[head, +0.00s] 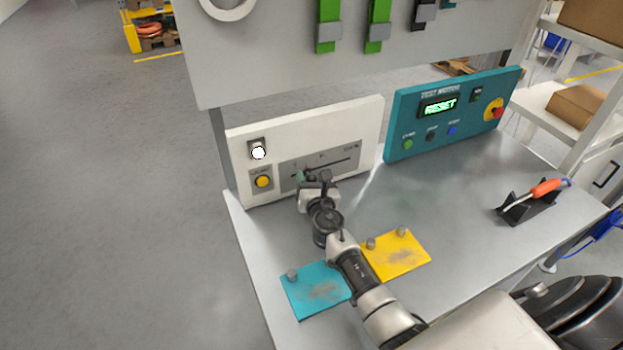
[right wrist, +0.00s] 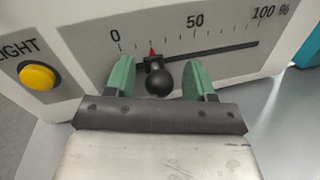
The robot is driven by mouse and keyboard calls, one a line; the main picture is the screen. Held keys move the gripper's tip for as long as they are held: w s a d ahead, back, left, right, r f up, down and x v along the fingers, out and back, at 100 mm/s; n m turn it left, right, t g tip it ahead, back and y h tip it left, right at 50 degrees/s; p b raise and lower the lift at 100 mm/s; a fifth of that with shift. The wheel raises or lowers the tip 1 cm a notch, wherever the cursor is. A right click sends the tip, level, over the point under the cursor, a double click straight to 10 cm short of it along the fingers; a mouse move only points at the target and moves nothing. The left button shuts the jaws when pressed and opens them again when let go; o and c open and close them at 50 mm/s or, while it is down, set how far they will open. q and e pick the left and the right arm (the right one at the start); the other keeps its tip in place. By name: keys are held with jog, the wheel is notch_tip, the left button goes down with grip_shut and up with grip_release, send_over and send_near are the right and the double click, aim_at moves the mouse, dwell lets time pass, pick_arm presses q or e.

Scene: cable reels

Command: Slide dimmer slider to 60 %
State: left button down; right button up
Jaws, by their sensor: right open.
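The dimmer slider is a black ball knob (right wrist: 158,82) with a red pointer, on a grey scale plate (head: 335,157) marked 0, 50 and 100 %. The pointer stands between 0 and 50, at roughly a quarter of the scale, and the slot runs free to its right. My right gripper (right wrist: 160,77) is open, with one green finger on each side of the knob and visible gaps to both. In the head view the right gripper (head: 312,175) is at the left part of the plate and hides the knob. My left gripper is not in view.
A yellow LIGHT button (right wrist: 38,77) and a white lamp switch (head: 258,152) are left of the scale. A teal test panel (head: 450,112) stands to the right. Blue (head: 312,298) and yellow (head: 405,262) plates and an orange-handled tool (head: 546,188) are on the grey bench (head: 450,210).

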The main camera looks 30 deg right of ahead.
aim_at(329, 164)
grip_shut()
jog(key=d, duration=0.6)
jog(key=shift+s+d, duration=0.1)
jog(key=shift+s, duration=0.1)
grip_release()
jog(key=v, duration=1.1)
jog(key=shift+f, duration=0.1)
